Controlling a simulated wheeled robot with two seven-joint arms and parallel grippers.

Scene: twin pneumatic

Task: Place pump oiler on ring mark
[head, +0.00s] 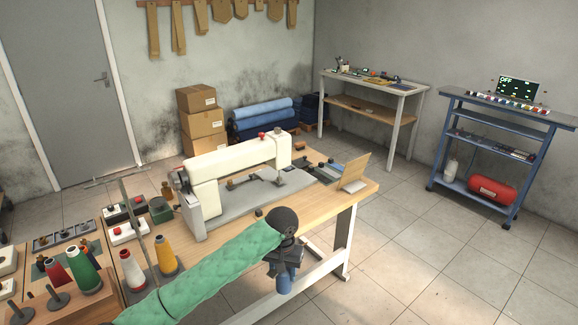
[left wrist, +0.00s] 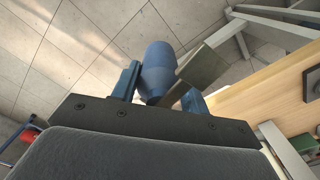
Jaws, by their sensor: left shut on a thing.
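The pump oiler (left wrist: 158,68) is a blue, rounded body with an olive-brown flat part beside it in the left wrist view. My left gripper (head: 284,258) is shut on it, with a blue finger on each side. In the head view the oiler's blue body (head: 289,284) hangs below the gripper, in the air in front of the work table's edge, over the floor. The gripper hides part of it. I cannot make out the ring mark in either view. My right gripper is not in view.
The wooden work table (head: 352,193) carries a white sewing machine (head: 233,170) and a tilted tan board (head: 355,168). Thread cones (head: 166,254) and small boxes crowd the left side. A blue trolley (head: 500,118) stands at the right. The floor at the front right is clear.

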